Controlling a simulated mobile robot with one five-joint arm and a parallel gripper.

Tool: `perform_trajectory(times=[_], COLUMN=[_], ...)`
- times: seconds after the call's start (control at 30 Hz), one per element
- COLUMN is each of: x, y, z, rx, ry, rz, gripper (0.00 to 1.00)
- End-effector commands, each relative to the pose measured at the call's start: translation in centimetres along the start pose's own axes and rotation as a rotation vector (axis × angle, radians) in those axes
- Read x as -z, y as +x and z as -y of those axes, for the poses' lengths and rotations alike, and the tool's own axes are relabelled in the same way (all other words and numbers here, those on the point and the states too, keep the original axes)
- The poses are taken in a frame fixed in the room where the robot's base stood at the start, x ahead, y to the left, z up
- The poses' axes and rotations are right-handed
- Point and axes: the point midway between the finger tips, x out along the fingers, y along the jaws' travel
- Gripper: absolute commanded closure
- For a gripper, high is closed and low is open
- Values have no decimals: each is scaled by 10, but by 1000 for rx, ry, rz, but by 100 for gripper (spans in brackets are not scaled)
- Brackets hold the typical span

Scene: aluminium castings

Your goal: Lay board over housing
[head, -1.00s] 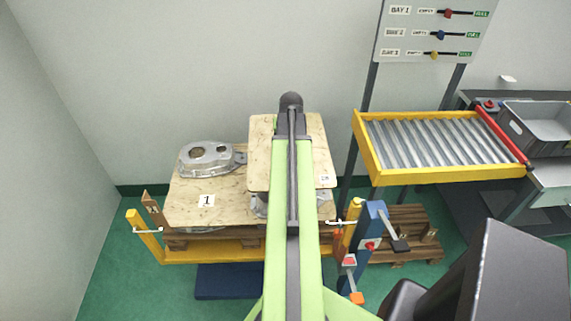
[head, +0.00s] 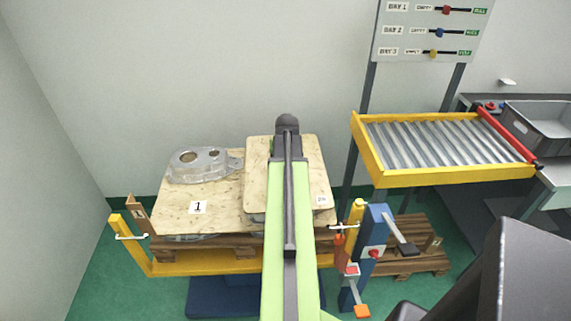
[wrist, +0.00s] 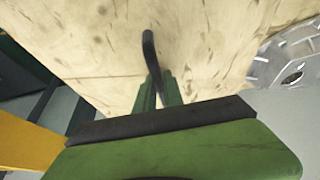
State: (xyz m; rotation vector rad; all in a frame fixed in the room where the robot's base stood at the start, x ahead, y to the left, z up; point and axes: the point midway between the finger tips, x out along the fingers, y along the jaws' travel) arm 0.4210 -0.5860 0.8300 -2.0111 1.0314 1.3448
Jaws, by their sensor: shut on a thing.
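A square plywood board (head: 257,165) with a small tag at its front right corner lies under my arm in the head view, over the right part of a larger board marked 1. My gripper (wrist: 158,88) is shut on a black strap handle (wrist: 149,50) on the plywood in the wrist view. In the head view the arm hides the gripper. One grey aluminium housing (head: 203,165) sits uncovered on the left of the larger board (head: 185,212). Whatever is beneath the held board is almost wholly hidden, and I cannot tell whether the board touches it. A grey casting (wrist: 290,58) shows at right in the wrist view.
The larger board lies on a wooden pallet in a yellow frame (head: 205,263). A blue post (head: 376,235) with clamps stands at its right. Beyond are a yellow-edged roller conveyor (head: 440,145), a grey crate (head: 540,125) and a bay sign (head: 435,30). A wall stands behind.

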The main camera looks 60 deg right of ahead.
Motion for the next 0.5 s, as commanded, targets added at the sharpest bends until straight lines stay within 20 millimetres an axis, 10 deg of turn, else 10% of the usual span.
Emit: perform_trajectory(times=[0.13,0.3,0.5], x=[-1,-1,-1], y=[3,2,2], z=[0,-1,-1], rx=[0,0,0], ry=[0,1,1], rz=[-1,0,0], gripper=[100,68,66])
